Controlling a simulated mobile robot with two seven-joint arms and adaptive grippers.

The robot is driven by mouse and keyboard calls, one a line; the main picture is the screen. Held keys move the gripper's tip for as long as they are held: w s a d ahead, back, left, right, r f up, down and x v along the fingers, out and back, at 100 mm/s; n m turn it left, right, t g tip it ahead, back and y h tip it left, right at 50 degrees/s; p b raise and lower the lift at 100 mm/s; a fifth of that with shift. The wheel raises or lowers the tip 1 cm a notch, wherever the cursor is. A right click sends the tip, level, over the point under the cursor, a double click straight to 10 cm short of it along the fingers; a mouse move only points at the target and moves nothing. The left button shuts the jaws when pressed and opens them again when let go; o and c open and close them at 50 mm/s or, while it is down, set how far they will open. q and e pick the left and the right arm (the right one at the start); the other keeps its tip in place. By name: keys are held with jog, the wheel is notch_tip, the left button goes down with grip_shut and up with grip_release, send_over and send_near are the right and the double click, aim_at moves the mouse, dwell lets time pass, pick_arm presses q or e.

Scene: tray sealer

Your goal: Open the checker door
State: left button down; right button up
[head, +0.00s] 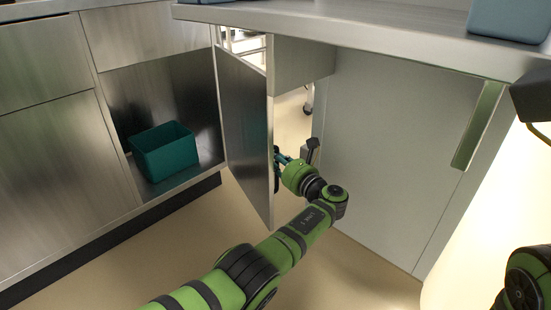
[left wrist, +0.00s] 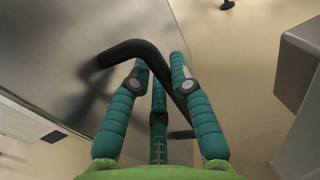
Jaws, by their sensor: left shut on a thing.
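The checker door (head: 245,135) is a grey metal panel that stands swung open, edge toward me, under the counter in the head view. Its flat face fills the upper left of the left wrist view (left wrist: 60,40). A black bar handle (left wrist: 132,47) sticks out from the door. My left gripper (head: 279,156) is at the door's right-hand side. In the left wrist view its teal fingers (left wrist: 158,72) are closed around the handle. The head view mostly hides the handle behind the door edge and gripper.
A teal bin (head: 164,151) sits in an open bay of the metal cabinets at left. A metal countertop (head: 380,35) hangs above the door, with a grey panel (head: 385,150) to its right. The beige floor (head: 345,275) below is clear.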

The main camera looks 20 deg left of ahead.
pick_arm(q)
jog(key=shift+d+f, duration=0.1)
jog(key=shift+f, duration=0.05)
jog(key=c, duration=1.4)
grip_release()
jog(key=v, duration=1.2)
jog(key=shift+s, duration=0.1)
